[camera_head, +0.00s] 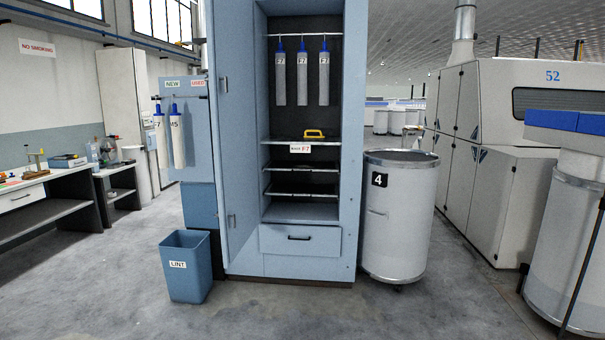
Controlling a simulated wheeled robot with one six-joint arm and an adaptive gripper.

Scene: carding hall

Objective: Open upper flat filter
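A tall blue cabinet (352,200) stands in the middle with its door (232,130) swung open to the left. Inside, several grey tube filters (302,77) with blue tops hang from a rail. I cannot tell for sure whether this is the upper flat filter. Two more flat levels (300,169) lie beneath it, above a closed drawer (300,240) with a dark handle. My gripper is not in view.
A blue LINT bin (186,268) stands on the floor at the cabinet's front left. A large white can (398,220) marked 4 stands close on the right. Tables (40,207) are at left, machine 52 (480,150) at right. The front floor is clear.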

